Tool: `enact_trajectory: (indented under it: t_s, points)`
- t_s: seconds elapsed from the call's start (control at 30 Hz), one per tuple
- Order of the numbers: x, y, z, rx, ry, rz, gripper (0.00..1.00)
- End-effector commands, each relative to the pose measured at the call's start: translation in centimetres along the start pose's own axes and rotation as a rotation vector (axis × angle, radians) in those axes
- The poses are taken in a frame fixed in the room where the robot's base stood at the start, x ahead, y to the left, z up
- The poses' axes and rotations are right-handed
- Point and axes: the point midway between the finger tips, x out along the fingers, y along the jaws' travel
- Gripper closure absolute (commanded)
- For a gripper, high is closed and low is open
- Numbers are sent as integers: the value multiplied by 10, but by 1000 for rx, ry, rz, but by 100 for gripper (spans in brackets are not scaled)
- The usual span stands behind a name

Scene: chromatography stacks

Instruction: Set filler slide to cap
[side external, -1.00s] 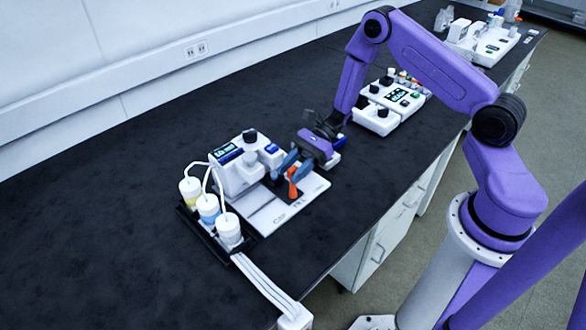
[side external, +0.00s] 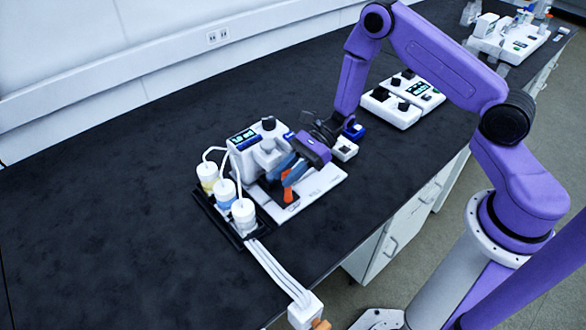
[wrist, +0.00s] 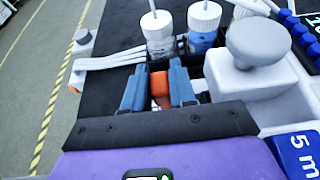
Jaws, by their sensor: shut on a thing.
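The filler machine is a white unit (side external: 262,145) with a dark display, standing on a white lettered base plate (side external: 325,182). My gripper (side external: 285,173) is over the plate, angled down, with its blue fingers on either side of an orange handle (side external: 288,192). I take this handle to be the slide's. In the wrist view my gripper (wrist: 158,72) is shut on the orange handle (wrist: 160,86). The handle rises from a dark part of the plate near the bottles. The fingers partly hide the handle, and most of the lettering is too small to read.
White-capped bottles (side external: 243,215) with tubes stand in a black rack (side external: 222,220) just left of the plate. A pale grey round knob (wrist: 258,42) is close to the right of my fingers. Another white device (side external: 403,100) stands farther back. The left bench top is clear.

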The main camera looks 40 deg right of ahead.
Motion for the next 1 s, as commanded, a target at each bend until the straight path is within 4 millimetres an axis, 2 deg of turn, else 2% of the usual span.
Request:
enact_trajectory:
  t_s: [0.17, 0.2, 0.23, 0.27, 0.67, 0.77, 1.0]
  points:
    - [5, 0, 3, -7, -4, 5, 100]
    - [5, 0, 3, -7, -4, 6, 68]
    - [5, 0, 4, -7, -4, 6, 58]
    - [5, 0, 3, -7, -4, 6, 53]
    - [-4, 0, 2, -3, -2, 3, 53]
    - [-17, -1, 2, -2, -2, 1, 53]
    - [-66, -2, 2, -4, -2, -2, 53]
